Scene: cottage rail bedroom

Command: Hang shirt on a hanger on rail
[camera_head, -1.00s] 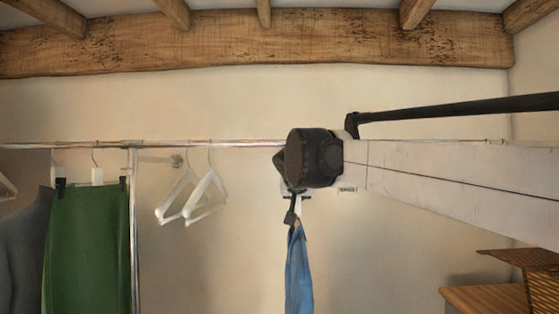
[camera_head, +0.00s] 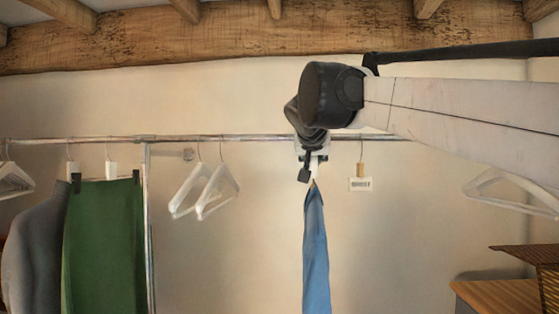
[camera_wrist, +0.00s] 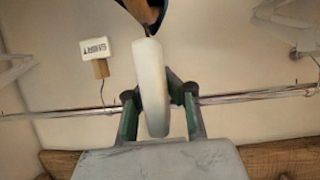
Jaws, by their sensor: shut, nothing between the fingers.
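A blue shirt (camera_head: 315,250) hangs narrow and edge-on below my gripper (camera_head: 312,155) in the head view. In the wrist view, which is upside down, a white hanger (camera_wrist: 152,88) shows end-on, with the brown and dark top of the garment (camera_wrist: 148,12) beyond it. My gripper (camera_wrist: 158,112) is shut, with its fingers close to the white hanger; I cannot tell if they touch it. The metal rail (camera_head: 260,137) runs behind my gripper, and also shows in the wrist view (camera_wrist: 245,96). The hanger's hook and its contact with the rail are hidden.
A "SHIRT" tag (camera_head: 360,184) hangs from the rail just right of my gripper. Two empty white hangers (camera_head: 203,190) hang to the left, beyond them a green garment (camera_head: 104,250) and a grey one (camera_head: 38,255). Another white hanger (camera_head: 510,190) is at right, above wooden furniture (camera_head: 495,296).

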